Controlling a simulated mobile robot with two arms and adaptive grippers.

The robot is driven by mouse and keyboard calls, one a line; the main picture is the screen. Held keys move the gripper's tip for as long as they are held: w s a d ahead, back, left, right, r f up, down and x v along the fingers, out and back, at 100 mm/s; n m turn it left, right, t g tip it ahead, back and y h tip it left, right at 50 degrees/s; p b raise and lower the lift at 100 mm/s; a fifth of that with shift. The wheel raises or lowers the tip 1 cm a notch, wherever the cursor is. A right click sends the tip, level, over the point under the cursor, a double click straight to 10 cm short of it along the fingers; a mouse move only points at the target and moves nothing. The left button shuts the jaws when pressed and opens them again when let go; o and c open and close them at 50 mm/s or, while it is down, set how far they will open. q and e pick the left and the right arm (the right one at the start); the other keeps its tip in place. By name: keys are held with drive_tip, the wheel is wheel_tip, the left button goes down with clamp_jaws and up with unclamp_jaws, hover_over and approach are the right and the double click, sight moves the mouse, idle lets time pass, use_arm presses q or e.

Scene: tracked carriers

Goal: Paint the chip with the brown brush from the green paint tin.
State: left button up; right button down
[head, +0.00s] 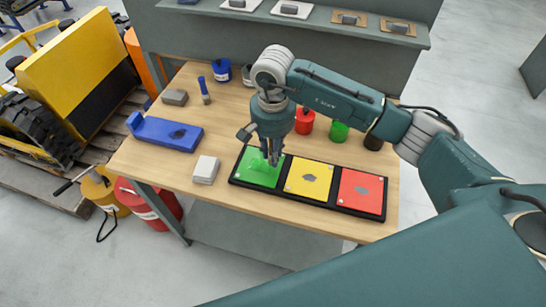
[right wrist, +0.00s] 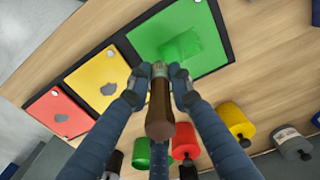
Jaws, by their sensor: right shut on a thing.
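The brown brush (right wrist: 160,108) is held between the fingers of my right gripper (right wrist: 161,78), its brown handle toward the wrist camera. In the head view my right gripper (head: 268,150) hangs over the green panel (head: 257,181), with the fingers pointing down. In the right wrist view a brighter green patch (right wrist: 181,46) lies on the green panel (right wrist: 203,70), just beyond the brush; no grey chip shows there. The brush tip is hidden, so I cannot tell whether it touches. The green paint tin (head: 338,131) stands behind the panels. My left gripper is not in view.
The yellow panel (head: 302,193) and red panel (head: 352,204) have grey chips. A red tin (head: 304,123) and a dark tin (head: 373,142) flank the green tin. A blue tray (head: 181,145), white block (head: 205,169) and blue brush (head: 203,86) stand left.

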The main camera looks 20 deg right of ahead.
sight(271, 141)
drive_tip(key=shift+a+r+p, duration=0.25)
drive_tip(key=shift+r+p, duration=0.05)
drive_tip(key=shift+r, duration=0.95)
wheel_tip(271, 141, up, 2)
drive_tip(key=shift+d+r+p, duration=0.1)
drive_tip(key=shift+d+p, duration=0.05)
drive_tip(key=shift+p, duration=0.45)
drive_tip(key=shift+r, duration=0.35)
